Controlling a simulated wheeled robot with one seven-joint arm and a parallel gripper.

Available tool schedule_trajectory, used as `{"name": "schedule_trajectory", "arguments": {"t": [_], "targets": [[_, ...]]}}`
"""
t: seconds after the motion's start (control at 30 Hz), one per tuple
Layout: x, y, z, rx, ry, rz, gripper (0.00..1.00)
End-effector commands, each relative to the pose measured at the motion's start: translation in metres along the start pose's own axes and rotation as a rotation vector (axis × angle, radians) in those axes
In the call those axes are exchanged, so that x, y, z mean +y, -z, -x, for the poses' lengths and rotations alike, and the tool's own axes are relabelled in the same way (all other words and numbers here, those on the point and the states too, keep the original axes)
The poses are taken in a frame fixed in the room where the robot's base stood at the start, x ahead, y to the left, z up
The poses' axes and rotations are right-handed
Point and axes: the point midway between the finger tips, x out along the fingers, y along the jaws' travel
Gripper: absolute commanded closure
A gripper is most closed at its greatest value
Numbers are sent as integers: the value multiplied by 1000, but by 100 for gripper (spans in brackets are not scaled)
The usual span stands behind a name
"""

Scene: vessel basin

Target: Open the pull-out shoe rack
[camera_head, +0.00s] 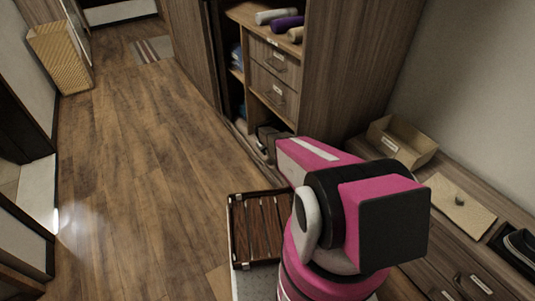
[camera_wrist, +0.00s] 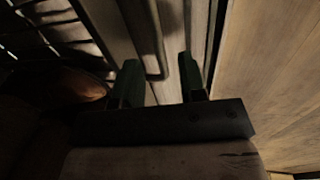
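In the wrist view, my gripper (camera_wrist: 160,82) is open, its two dark fingers apart. A long, narrow frame or handle-like bar (camera_wrist: 155,72) with a rounded end lies in the gap between them; I cannot tell whether a finger touches it. Dark slats (camera_wrist: 60,32) and a brown rounded thing, perhaps a shoe, (camera_wrist: 75,84) show at the left. In the head view, shoes (camera_head: 268,138) sit low in the open wardrobe (camera_head: 340,60), likely on the shoe rack. My pink arm hides the gripper and most of the wardrobe's lower front there.
Two labelled drawers (camera_head: 273,92) sit above the shoes. The wardrobe door (camera_head: 192,45) stands at the left of the opening. A slatted dark-framed stand (camera_head: 262,222) is beside my arm. A low cabinet with an open box (camera_head: 402,140) is at right. The wooden floor (camera_head: 130,170) is clear at left.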

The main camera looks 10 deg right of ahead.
Motion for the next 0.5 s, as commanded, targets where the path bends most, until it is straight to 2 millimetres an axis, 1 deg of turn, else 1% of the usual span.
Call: {"name": "schedule_trajectory", "arguments": {"t": [0.03,0.2,0.47,0.5], "targets": [[0,2,-10,-1,0,0,62],[0,1,-23,0,0,0,62],[0,0,-24,0,0,0,62],[0,0,-24,0,0,0,72]]}}
